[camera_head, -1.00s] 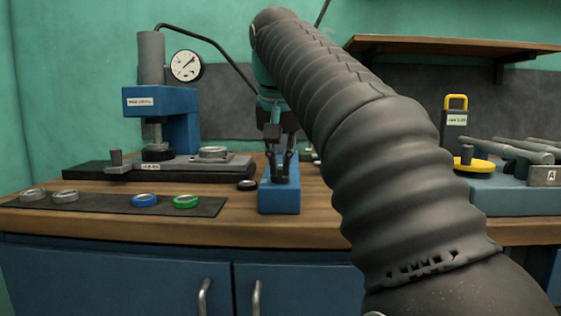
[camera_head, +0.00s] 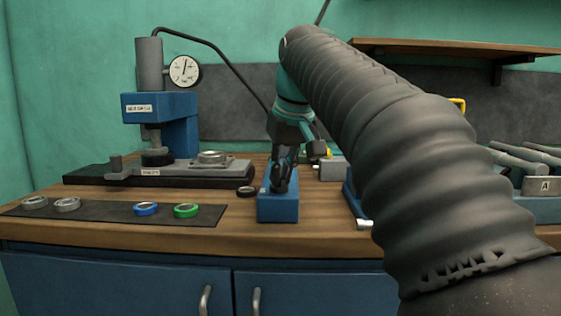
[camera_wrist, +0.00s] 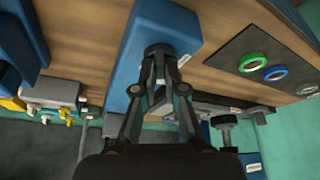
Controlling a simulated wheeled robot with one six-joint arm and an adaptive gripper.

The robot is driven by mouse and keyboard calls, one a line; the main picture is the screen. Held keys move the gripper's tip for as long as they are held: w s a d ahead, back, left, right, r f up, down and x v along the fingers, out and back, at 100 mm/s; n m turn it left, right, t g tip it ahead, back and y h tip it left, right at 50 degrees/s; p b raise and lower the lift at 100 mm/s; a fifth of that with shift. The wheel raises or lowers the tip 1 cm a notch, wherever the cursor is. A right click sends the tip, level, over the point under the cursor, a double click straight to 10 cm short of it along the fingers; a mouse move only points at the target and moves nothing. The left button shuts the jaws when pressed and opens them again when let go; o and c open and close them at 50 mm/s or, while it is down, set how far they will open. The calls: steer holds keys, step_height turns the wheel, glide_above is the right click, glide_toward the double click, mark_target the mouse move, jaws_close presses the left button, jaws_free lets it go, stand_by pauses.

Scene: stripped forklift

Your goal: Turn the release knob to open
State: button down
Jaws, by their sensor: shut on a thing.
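The release knob (camera_wrist: 160,50) is a dark round cap on top of a blue block (camera_head: 278,209) near the front edge of the bench. The blue block also shows in the wrist view (camera_wrist: 140,45). My gripper (camera_head: 280,186) points down at the block, with its fingers shut on the knob. In the wrist view my gripper (camera_wrist: 160,68) has both fingertips against the knob. The fingers mostly hide the knob in the head view.
A blue press (camera_head: 160,120) with a round gauge (camera_head: 184,71) stands at the left on a dark base. Grey, blue (camera_head: 146,209) and green (camera_head: 186,210) rings lie on a dark mat. A black ring (camera_head: 246,191) lies left of the block. My arm hides much of the right.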

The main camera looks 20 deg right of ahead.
steer(key=n, duration=0.2)
steer(key=n+y+p, duration=0.2)
steer(key=n, duration=0.1)
steer(key=shift+w+d+n+g, duration=0.2)
steer(key=shift+d+n+g, duration=0.1)
steer(key=shift+g, duration=0.1)
steer(key=n+g+y, duration=0.1)
steer(key=n, duration=0.2)
steer(key=shift+w+d, duration=0.1)
steer(key=shift+w+n+g+y, duration=0.1)
steer(key=shift+n+g+y, duration=0.35)
steer(key=shift+n, duration=1.45)
steer(key=c, duration=1.2)
jaws_free()
steer(key=shift+c, duration=0.2)
steer(key=shift+d+r, duration=0.1)
steer(key=shift+r, duration=0.05)
